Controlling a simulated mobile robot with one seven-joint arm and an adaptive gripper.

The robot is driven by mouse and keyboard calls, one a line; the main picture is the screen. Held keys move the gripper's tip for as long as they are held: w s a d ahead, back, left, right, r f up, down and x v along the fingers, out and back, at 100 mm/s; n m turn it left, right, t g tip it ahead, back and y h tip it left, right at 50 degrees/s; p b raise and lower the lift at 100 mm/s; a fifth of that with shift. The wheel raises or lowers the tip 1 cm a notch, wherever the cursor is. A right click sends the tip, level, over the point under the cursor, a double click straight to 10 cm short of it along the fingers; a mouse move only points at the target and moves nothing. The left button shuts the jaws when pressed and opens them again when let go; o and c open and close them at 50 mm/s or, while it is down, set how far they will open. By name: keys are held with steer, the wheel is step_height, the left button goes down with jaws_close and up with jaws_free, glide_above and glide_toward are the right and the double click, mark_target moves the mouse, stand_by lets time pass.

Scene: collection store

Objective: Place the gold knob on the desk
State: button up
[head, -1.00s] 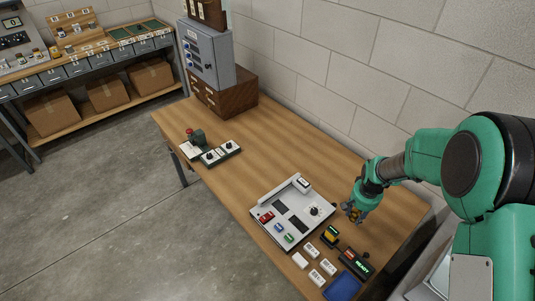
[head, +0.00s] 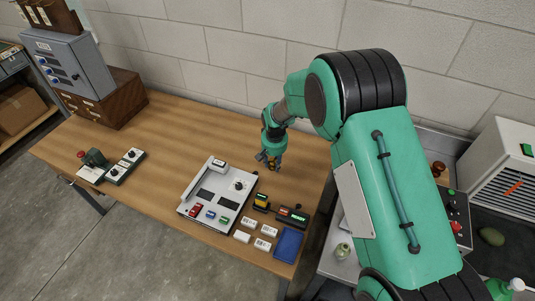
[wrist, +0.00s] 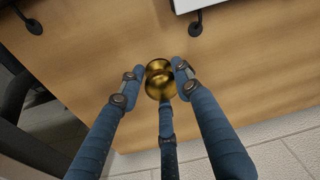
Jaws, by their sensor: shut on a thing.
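The gold knob (wrist: 160,84) shows in the wrist view as a shiny rounded brass piece between the blue fingers of my gripper (wrist: 159,78). My gripper is shut on it. In the head view my gripper (head: 268,160) is over the back right part of the wooden desk (head: 165,135), and the knob is only a small gold spot at the fingers. Bare desk top lies behind the knob in the wrist view. I cannot tell the exact gap between knob and desk.
A grey panel device (head: 215,195) stands left of my gripper. White labelled blocks (head: 262,245), a blue tray (head: 288,244) and a green READY display (head: 294,215) are in front. A wooden drawer cabinet (head: 118,100) is at the far left. The desk's middle is clear.

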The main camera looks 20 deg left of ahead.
steer(key=w+a, duration=0.2)
steer(key=w+a+b, duration=0.1)
steer(key=w, duration=0.2)
steer(key=w+a, duration=0.2)
steer(key=w, duration=0.1)
steer(key=shift+a+f, duration=0.3)
steer(key=shift+f, duration=0.1)
steer(key=shift+s, duration=0.1)
steer(key=shift+f+b, duration=0.65)
steer(key=shift+f, duration=1.1)
steer(key=shift+f, duration=0.1)
steer(key=o, duration=1.3)
steer(key=r, duration=0.4)
steer(key=s+r+p, duration=0.1)
steer(key=r, duration=0.3)
steer(key=r+p, duration=0.1)
steer(key=r, duration=0.3)
steer(key=shift+s+d, duration=0.15)
steer(key=shift+d, duration=0.2)
